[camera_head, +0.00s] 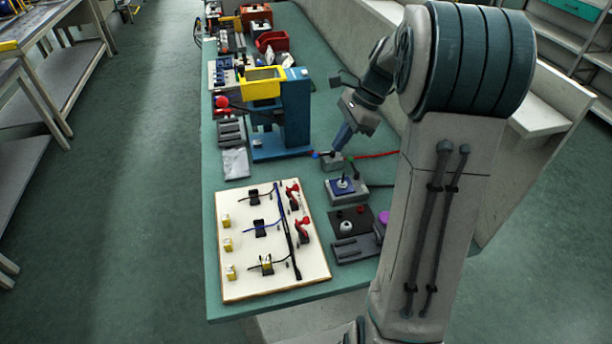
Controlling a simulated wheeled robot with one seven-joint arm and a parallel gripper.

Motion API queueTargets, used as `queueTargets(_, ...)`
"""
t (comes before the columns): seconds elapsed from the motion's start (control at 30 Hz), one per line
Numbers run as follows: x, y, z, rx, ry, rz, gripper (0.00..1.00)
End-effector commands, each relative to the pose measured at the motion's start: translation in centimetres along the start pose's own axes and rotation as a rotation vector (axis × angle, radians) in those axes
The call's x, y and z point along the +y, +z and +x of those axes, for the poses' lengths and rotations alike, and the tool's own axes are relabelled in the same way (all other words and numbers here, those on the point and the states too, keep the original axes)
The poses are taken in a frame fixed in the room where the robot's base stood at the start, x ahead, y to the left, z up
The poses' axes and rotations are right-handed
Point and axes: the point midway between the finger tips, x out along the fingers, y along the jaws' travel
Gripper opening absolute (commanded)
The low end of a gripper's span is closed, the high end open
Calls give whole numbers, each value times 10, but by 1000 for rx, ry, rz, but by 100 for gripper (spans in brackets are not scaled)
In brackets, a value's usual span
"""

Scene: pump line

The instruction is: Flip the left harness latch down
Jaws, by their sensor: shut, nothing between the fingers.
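The harness board (236,285) is a cream panel lying on the near end of the green bench, with dark and blue wires and black clips on it. Two red latches stand along its right side: a farther one (293,190) and a nearer one (303,224). The farther one is slightly more to the left in the picture; I cannot tell surely which is called left, nor the exact lever angles. My gripper (341,140) is shut and empty. It points down beyond the board to the right, just above a small grey block, apart from both latches.
The small grey block (332,162) has a blue knob and a red cable. A grey box with a blue top (343,186) and a dark tray (351,222) stand right of the board. A blue and yellow press (293,115) stands beyond it.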

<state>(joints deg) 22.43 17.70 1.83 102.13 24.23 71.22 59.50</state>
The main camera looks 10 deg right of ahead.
Motion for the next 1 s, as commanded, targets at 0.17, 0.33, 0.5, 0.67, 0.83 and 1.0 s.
queueTargets(0.17,0,0,0,1,0,-3,0)
queueTargets(0.33,0,0,11,1,1,-4,0)
queueTargets(0.5,1,1,41,0,5,-5,0)
queueTargets(0.67,2,1,76,0,6,-4,0)
queueTargets(0.83,1,7,106,1,4,-8,0)
queueTargets(1.0,1,22,121,2,1,-7,0)
